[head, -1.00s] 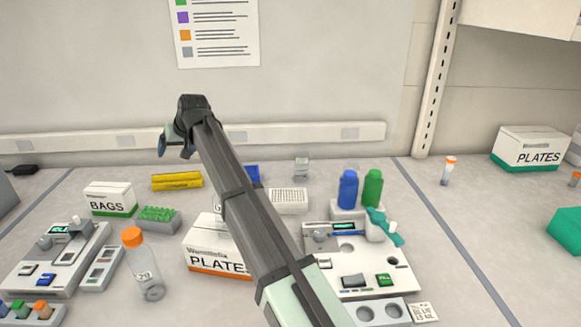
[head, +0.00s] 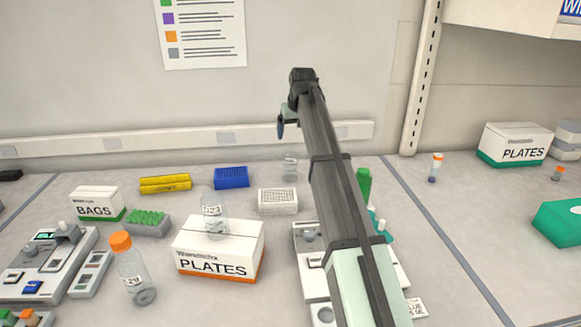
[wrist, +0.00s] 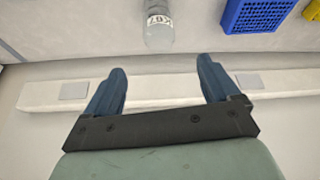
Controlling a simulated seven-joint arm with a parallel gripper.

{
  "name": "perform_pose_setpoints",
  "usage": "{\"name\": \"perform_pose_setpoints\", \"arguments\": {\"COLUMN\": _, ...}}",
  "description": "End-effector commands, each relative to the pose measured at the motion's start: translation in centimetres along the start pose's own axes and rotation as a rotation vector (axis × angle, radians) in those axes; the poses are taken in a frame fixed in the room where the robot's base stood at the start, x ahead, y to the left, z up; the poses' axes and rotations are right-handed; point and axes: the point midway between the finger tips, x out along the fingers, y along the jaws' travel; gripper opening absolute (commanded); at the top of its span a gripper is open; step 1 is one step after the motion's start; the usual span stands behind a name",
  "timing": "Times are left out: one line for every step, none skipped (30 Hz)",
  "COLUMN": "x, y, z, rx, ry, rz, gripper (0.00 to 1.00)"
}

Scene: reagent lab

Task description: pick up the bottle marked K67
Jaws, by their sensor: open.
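A small clear bottle (wrist: 159,32) stands at the top of the wrist view, partly cut off. Its white label seems to read K67, though the middle character is blurred. In the head view it appears to be the clear bottle (head: 290,168) at the back of the bench, just left of my arm, label unreadable. My gripper (wrist: 161,68) is open and empty, its two blue fingers spread apart below the bottle in the wrist picture. In the head view my gripper (head: 281,126) is raised above the bench's back, higher in the picture than the bottle.
A blue rack (head: 231,178) and a white rack (head: 278,202) stand near the bottle. Another clear bottle (head: 214,222) is at the PLATES box (head: 218,250). An orange-capped bottle (head: 132,268) stands front left. A wall rail (head: 180,139) runs behind. My arm hides part of the right-hand equipment.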

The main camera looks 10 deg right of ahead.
Motion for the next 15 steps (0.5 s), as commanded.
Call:
{"name": "perform_pose_setpoints", "arguments": {"x": 0.8, "y": 0.0, "z": 0.0, "rx": 0.0, "ry": -0.002, "rz": 0.0, "gripper": 0.89}}
{"name": "perform_pose_setpoints", "arguments": {"x": 1.3, "y": 0.0, "z": 0.1, "rx": 0.0, "ry": -0.003, "rz": 0.0, "gripper": 0.89}}
{"name": "perform_pose_setpoints", "arguments": {"x": 2.0, "y": 0.0, "z": 0.1, "rx": 0.0, "ry": -0.003, "rz": -0.001, "gripper": 0.89}}
{"name": "perform_pose_setpoints", "arguments": {"x": 2.5, "y": 0.0, "z": 0.1, "rx": 0.0, "ry": -0.002, "rz": 0.0, "gripper": 0.89}}
{"name": "perform_pose_setpoints", "arguments": {"x": 3.0, "y": 0.0, "z": 0.0, "rx": 0.0, "ry": -0.002, "rz": 0.0, "gripper": 0.89}}
{"name": "perform_pose_setpoints", "arguments": {"x": 3.8, "y": -0.1, "z": 0.0, "rx": 0.0, "ry": -0.003, "rz": -0.001, "gripper": 0.89}}
{"name": "perform_pose_setpoints", "arguments": {"x": 4.3, "y": -0.1, "z": 0.1, "rx": 0.0, "ry": -0.003, "rz": -0.001, "gripper": 0.89}}
{"name": "perform_pose_setpoints", "arguments": {"x": 4.8, "y": -0.1, "z": 0.0, "rx": 0.0, "ry": -0.002, "rz": -0.001, "gripper": 0.89}}
{"name": "perform_pose_setpoints", "arguments": {"x": 5.4, "y": -0.1, "z": 0.0, "rx": 0.0, "ry": -0.001, "rz": 0.0, "gripper": 0.89}}
{"name": "perform_pose_setpoints", "arguments": {"x": 5.8, "y": -0.1, "z": 0.0, "rx": 0.0, "ry": -0.001, "rz": -0.001, "gripper": 0.89}}
{"name": "perform_pose_setpoints", "arguments": {"x": 6.2, "y": -0.1, "z": 0.0, "rx": 0.0, "ry": -0.001, "rz": -0.001, "gripper": 0.89}}
{"name": "perform_pose_setpoints", "arguments": {"x": 6.6, "y": -0.1, "z": 0.0, "rx": 0.0, "ry": -0.002, "rz": -0.001, "gripper": 0.89}}
{"name": "perform_pose_setpoints", "arguments": {"x": 6.9, "y": -0.1, "z": 0.0, "rx": 0.0, "ry": -0.002, "rz": -0.001, "gripper": 0.89}}
{"name": "perform_pose_setpoints", "arguments": {"x": 7.2, "y": -0.1, "z": 0.0, "rx": 0.0, "ry": -0.001, "rz": -0.001, "gripper": 0.89}}
{"name": "perform_pose_setpoints", "arguments": {"x": 7.4, "y": -0.1, "z": 0.0, "rx": 0.0, "ry": 0.0, "rz": -0.001, "gripper": 0.89}}
